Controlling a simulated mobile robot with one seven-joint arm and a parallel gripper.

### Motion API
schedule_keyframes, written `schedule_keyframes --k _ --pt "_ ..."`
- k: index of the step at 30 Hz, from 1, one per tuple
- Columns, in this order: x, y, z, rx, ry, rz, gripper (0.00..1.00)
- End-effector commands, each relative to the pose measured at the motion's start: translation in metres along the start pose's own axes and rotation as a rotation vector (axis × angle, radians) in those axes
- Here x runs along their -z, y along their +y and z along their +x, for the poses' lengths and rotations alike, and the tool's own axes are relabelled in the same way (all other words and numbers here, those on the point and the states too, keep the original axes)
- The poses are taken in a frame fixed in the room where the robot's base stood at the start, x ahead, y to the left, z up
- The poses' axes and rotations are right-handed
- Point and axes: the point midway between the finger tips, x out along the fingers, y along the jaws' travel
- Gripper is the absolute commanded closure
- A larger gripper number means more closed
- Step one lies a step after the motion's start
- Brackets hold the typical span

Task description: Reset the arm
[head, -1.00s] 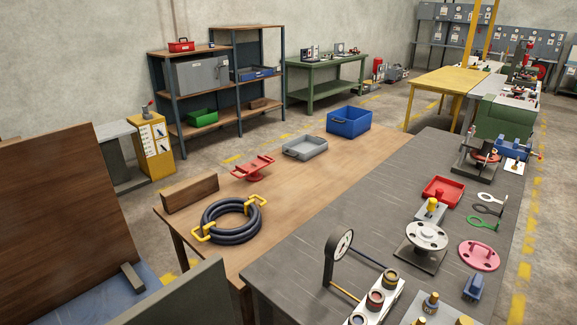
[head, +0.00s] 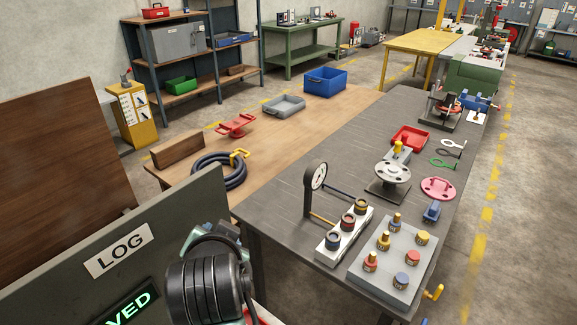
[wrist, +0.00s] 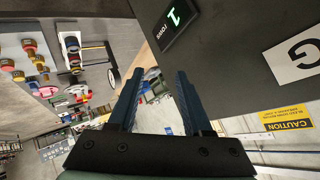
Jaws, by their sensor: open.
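My gripper (wrist: 157,78) shows in the wrist view with its two dark blue fingers apart and nothing between them. In the head view a black ribbed part of my arm stands at the bottom, in front of the grey panel; the fingers cannot be made out there. The grey flanged spool (head: 392,172) with a yellow knob stands on a dark base on the grey bench (head: 300,150), away from my arm.
A dark panel (head: 185,207) with a LOG label and green display is close beside my arm; it also fills the wrist view's upper right (wrist: 235,60). A dial gauge (head: 317,177), ring holder (head: 325,247) and peg plate (head: 372,275) stand on the bench's near end.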

Motion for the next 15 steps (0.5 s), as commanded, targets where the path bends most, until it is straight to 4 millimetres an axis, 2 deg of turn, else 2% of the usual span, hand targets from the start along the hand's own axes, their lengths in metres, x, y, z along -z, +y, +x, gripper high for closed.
schedule_keyframes --k 1,3,5,6,8,9,11,12,15 --pt "0.036 -0.012 -0.017 0.058 0.118 -0.038 0.50" --pt "0.081 -0.026 -0.045 0.124 0.278 -0.101 0.50" --pt "0.116 -0.037 -0.074 0.168 0.417 -0.155 0.50" --pt "0.137 -0.044 -0.095 0.194 0.511 -0.190 0.50" --pt "0.166 -0.052 -0.130 0.222 0.653 -0.244 0.50" --pt "0.183 -0.057 -0.156 0.236 0.750 -0.280 0.50" --pt "0.204 -0.063 -0.195 0.249 0.893 -0.332 0.50" --pt "0.216 -0.065 -0.222 0.252 0.986 -0.365 0.50" --pt "0.234 -0.070 -0.282 0.247 1.191 -0.434 0.50"
